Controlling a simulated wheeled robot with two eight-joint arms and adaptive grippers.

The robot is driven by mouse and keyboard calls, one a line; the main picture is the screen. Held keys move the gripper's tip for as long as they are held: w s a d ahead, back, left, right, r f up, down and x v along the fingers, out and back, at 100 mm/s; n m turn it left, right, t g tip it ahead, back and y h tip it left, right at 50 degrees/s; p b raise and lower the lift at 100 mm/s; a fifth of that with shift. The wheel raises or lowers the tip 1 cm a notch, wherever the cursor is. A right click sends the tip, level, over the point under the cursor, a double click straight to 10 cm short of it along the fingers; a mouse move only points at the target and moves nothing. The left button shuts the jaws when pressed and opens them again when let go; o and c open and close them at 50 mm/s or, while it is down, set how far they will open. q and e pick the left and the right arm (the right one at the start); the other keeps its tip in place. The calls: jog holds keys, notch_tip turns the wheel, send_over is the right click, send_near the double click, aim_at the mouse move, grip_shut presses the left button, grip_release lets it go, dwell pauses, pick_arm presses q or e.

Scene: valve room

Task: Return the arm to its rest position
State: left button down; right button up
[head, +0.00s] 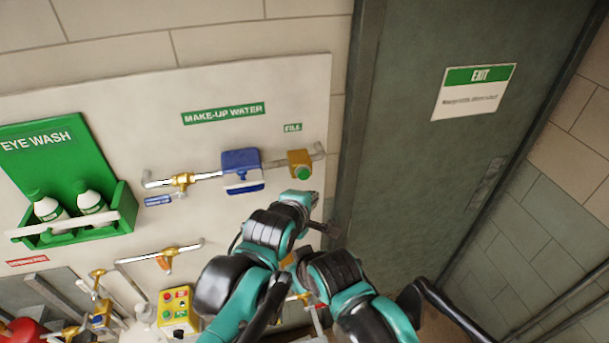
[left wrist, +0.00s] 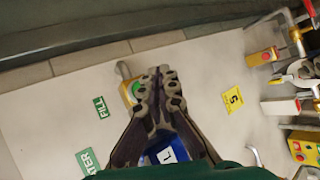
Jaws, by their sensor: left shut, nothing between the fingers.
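My left gripper (head: 331,229) is in front of the white panel, just below and right of the FILL valve with the green button (head: 303,173). Its dark fingers point right, toward the door frame. In the left wrist view the gripper (left wrist: 160,82) is shut, its fingers together with nothing between them. There the green button (left wrist: 136,90) shows just left of the fingertips. I cannot tell whether the fingers touch anything. My teal and black arm links fill the lower middle of the head view. I cannot make out my right gripper.
The panel carries a blue device (head: 240,168) on the make-up water pipe, a brass valve (head: 182,181), an eye wash station (head: 70,205) with two bottles, and a yellow button box (head: 177,309). A grey-green door (head: 440,160) with an EXIT sign stands at right.

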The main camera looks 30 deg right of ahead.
pick_arm(q)
jog(key=shift+s, duration=0.25)
dwell(0.3)
jog(key=w+a+f+m+y+b, duration=0.1)
jog(key=a+f+m+y+b, duration=0.1)
jog(key=a+f+b, duration=0.95)
jog(key=a+f+m+y+b, duration=0.25)
jog(key=a+f+b, duration=0.5)
jog(key=a, duration=0.65)
jog(key=s+a+f+m+y+b, duration=0.1)
jog(key=s+a+f+b, duration=0.2)
jog(key=a+f, duration=0.3)
jog(key=s+a+f+m+y+b, duration=0.1)
jog(key=s+a+f+m+b, duration=0.1)
jog(key=a+f+b, duration=0.3)
jog(key=s+a+f+m+y+b, duration=0.2)
jog(key=s+a+f+b, duration=0.2)
jog(key=a+f, duration=0.4)
notch_tip(320, 180, down, 4)
jog(key=shift+f+g+b, duration=0.15)
jog(key=shift+g+b, duration=0.25)
jog(key=shift+b, duration=0.15)
